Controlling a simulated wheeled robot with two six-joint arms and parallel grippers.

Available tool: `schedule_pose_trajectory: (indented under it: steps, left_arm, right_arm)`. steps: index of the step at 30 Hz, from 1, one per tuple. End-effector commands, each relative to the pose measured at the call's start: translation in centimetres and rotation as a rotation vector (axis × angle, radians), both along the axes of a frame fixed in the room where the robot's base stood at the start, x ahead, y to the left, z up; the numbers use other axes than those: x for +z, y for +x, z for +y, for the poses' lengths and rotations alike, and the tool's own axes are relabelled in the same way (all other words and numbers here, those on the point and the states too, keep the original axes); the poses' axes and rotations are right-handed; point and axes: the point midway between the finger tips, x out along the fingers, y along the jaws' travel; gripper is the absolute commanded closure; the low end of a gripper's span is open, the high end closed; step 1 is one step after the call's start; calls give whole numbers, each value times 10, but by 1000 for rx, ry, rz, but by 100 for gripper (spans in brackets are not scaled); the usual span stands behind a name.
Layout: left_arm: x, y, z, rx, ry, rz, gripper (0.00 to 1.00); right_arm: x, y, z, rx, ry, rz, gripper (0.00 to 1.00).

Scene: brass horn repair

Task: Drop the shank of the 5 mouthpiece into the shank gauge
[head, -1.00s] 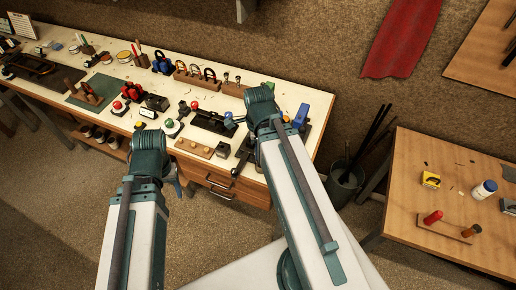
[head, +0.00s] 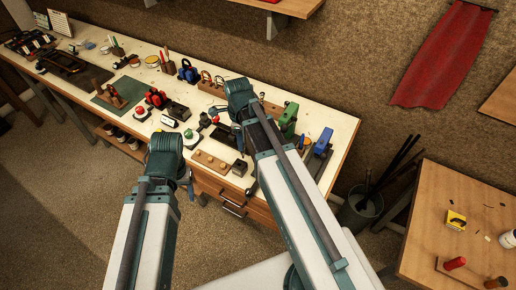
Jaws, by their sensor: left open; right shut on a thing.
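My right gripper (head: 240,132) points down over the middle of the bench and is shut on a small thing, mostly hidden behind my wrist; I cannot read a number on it. A wooden strip (head: 211,161) with several pale round tops lies near the bench's front edge. A small dark block (head: 240,168) stands just right of the strip; I cannot tell whether it is the shank gauge. My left gripper (head: 190,190) is open and empty, in front of the bench's front edge and to the left of the strip.
The bench (head: 132,64) is crowded. A green tool (head: 288,120) and a blue one (head: 324,140) stand at its right end. A bin (head: 360,210) and second table (head: 440,200) are at right.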

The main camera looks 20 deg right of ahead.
Motion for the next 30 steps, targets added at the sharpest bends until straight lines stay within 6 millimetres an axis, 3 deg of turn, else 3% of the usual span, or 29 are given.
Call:
schedule_pose_trajectory:
  steps: [4, 18, 30]
  left_arm:
    - [0, 0, 0, 1, 0, 0, 36]
    - [0, 0, 0, 1, 0, 0, 36]
    - [-24, 0, 0, -3, 1, 0, 36]
  right_arm:
    - [0, 14, 11, -4, 0, 0, 100]
    - [0, 14, 13, -6, 0, 0, 100]
    - [-24, 14, 13, -6, 0, 0, 100]
